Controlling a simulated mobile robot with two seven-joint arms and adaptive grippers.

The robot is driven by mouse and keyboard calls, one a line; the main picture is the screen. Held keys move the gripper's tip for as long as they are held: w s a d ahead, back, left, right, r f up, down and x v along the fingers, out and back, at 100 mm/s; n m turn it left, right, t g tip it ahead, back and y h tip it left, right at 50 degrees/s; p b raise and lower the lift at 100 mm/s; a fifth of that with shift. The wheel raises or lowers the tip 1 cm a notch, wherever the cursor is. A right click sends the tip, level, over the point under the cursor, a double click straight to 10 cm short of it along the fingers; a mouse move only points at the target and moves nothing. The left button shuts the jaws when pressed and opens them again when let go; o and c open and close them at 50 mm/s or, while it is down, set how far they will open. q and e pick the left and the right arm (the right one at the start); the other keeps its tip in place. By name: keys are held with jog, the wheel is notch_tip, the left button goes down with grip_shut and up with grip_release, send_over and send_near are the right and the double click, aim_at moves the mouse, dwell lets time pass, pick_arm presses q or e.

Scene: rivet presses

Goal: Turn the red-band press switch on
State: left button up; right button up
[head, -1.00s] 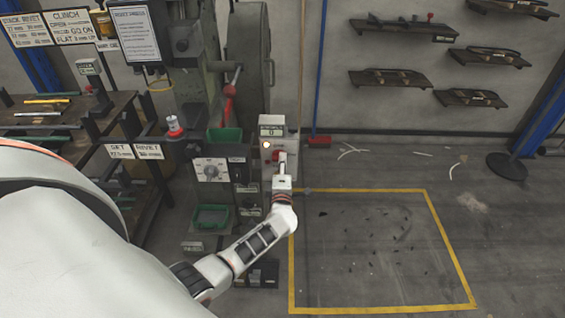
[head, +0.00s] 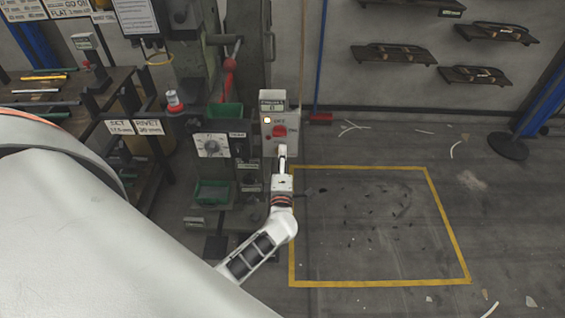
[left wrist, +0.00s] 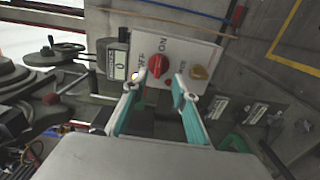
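The switch box (head: 267,142) is a pale box beside the press, with a red rotary knob (head: 279,131), OFF and ON lettering and a lit yellowish lamp (head: 267,120). In the left wrist view the box (left wrist: 196,51) appears sideways, with the red knob (left wrist: 158,66) and an amber lamp (left wrist: 199,73). I cannot tell which mark the knob points to. My left gripper (head: 282,152) is just below the knob in the head view. In the left wrist view its teal fingers (left wrist: 158,88) are apart and empty, with the knob just beyond the tips. My right gripper is not in view.
A counter (head: 272,107) showing 0 tops the box. A yellow-outlined floor area (head: 375,225) lies to the right, free of large objects.

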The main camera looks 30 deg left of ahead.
pick_arm(q)
jog(key=shift+v, duration=1.2)
jog(key=shift+d, duration=0.1)
